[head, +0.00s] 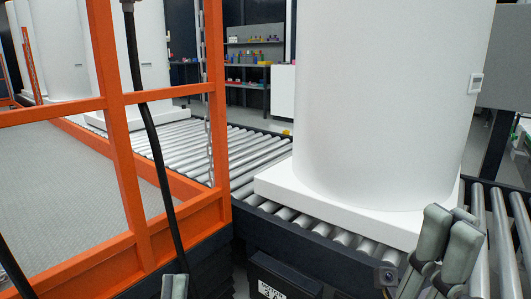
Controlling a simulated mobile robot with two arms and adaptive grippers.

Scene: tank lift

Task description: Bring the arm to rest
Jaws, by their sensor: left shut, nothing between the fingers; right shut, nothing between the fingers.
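My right gripper (449,232) is at the lower right, its grey-green fingers pointing up in front of the roller conveyor. It is shut with nothing held, and it stands in front of the near right corner of the white tank's base. My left gripper (175,287) shows only as fingertips at the bottom edge, below the orange frame. It is shut and empty; the rest of it is out of view. The large white tank (385,100) stands upright on a square white base (330,212) on the rollers.
An orange guard rail (125,170) with a black hanging cable (150,130) fills the left. The roller conveyor (180,150) runs back past it, with more white tanks (58,50) at far left. A dark labelled box (285,280) hangs at the conveyor's near side. Shelves (253,65) stand behind.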

